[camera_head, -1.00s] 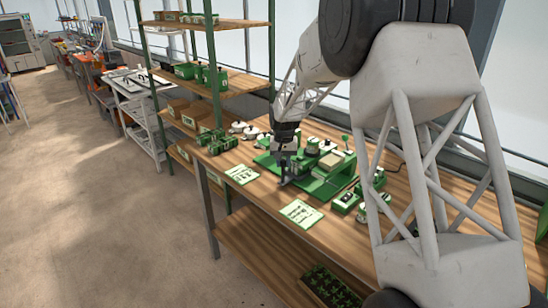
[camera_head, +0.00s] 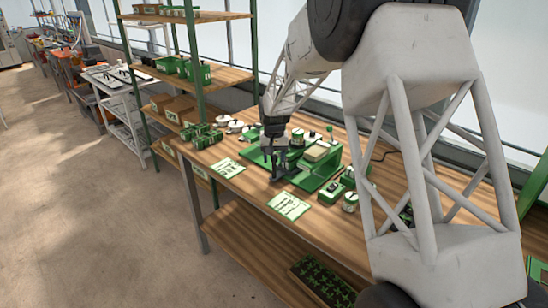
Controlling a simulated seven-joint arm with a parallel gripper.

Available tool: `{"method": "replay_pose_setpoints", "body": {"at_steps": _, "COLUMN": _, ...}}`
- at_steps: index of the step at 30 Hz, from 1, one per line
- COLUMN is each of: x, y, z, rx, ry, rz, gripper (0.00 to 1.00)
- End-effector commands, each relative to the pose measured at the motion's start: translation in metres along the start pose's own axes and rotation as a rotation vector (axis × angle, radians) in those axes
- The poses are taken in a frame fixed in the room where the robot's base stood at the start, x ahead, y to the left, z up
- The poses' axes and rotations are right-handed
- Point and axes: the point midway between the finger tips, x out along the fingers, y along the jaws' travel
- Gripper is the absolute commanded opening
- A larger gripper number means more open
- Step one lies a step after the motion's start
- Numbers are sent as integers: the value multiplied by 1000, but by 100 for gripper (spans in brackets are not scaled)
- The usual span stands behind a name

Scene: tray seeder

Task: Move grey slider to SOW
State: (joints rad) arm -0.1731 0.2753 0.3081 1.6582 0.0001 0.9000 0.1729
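The green tray seeder (camera_head: 322,176) stands on the wooden workbench, with a pale block on top and round white-and-green parts behind it. My gripper (camera_head: 277,176) points down at the front left end of the seeder, low over the bench. Its dark fingers overlap the machine's edge in this view. They are too small and dark to tell whether they are open, shut or touching anything. I cannot make out the grey slider or a SOW mark; the gripper may cover them.
Two printed cards (camera_head: 289,206) lie along the bench's front edge. Small green boxes (camera_head: 206,137) stand left of the seeder, and green-and-white units (camera_head: 349,200) stand to its right. A shelf rack (camera_head: 190,75) rises at the left. My arm covers the right side.

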Motion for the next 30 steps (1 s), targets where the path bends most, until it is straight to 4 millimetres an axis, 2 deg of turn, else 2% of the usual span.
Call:
{"method": "replay_pose_setpoints", "body": {"at_steps": 11, "x": -8, "y": 0, "z": 0, "rx": 0, "ry": 1, "rz": 0, "gripper": 52}}
{"method": "replay_pose_setpoints", "body": {"at_steps": 24, "x": -59, "y": 0, "z": 0, "rx": 0, "ry": 2, "rz": 0, "gripper": 52}}
{"method": "replay_pose_setpoints", "body": {"at_steps": 30, "x": -74, "y": 0, "z": 0, "rx": 0, "ry": 1, "rz": 0, "gripper": 52}}
